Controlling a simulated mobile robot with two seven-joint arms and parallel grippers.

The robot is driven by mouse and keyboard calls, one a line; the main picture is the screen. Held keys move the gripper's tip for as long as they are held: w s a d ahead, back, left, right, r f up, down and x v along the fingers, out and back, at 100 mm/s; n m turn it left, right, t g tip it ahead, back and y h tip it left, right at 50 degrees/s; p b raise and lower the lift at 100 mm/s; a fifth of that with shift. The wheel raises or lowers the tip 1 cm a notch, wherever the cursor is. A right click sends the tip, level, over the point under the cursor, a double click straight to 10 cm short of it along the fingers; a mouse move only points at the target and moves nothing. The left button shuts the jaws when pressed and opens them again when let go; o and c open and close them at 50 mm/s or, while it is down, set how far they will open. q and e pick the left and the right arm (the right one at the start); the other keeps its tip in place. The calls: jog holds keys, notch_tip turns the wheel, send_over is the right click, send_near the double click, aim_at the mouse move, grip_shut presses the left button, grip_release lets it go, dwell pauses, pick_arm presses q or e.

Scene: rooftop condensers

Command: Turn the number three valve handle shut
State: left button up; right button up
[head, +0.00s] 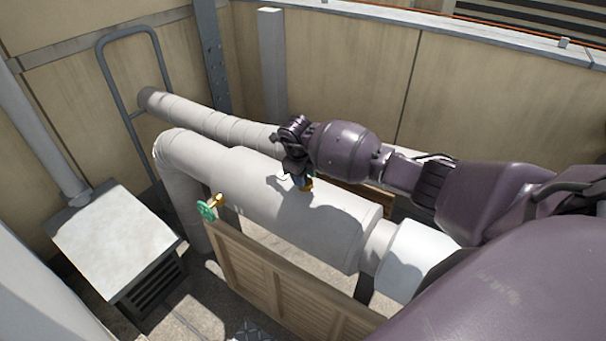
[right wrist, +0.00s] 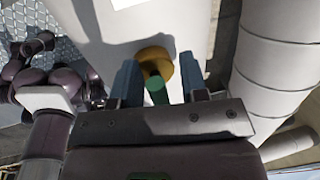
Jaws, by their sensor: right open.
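My right gripper (head: 303,183) is over the upper side of the thick pale pipe, in the middle of the head view. In the right wrist view its two blue fingers (right wrist: 158,82) are apart. A green handle (right wrist: 157,91) on a round brass base (right wrist: 154,62) lies between them in the picture; I cannot tell whether they touch it. In the head view a brass bit (head: 308,184) shows beside the fingertips. Another green handle (head: 207,209) with a brass stem stands farther left, near the pipe's bend. I can read no number on either. My left gripper is not seen.
The thick pipe (head: 250,180) runs beside a thinner pipe (head: 205,120) behind it. A louvred wooden panel (head: 270,285) stands in front. A grey box unit (head: 115,235) is at left, with a metal rail (head: 105,70) behind it. Beige walls close the back.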

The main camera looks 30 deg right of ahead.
grip_shut()
jog(key=shift+r, duration=0.1)
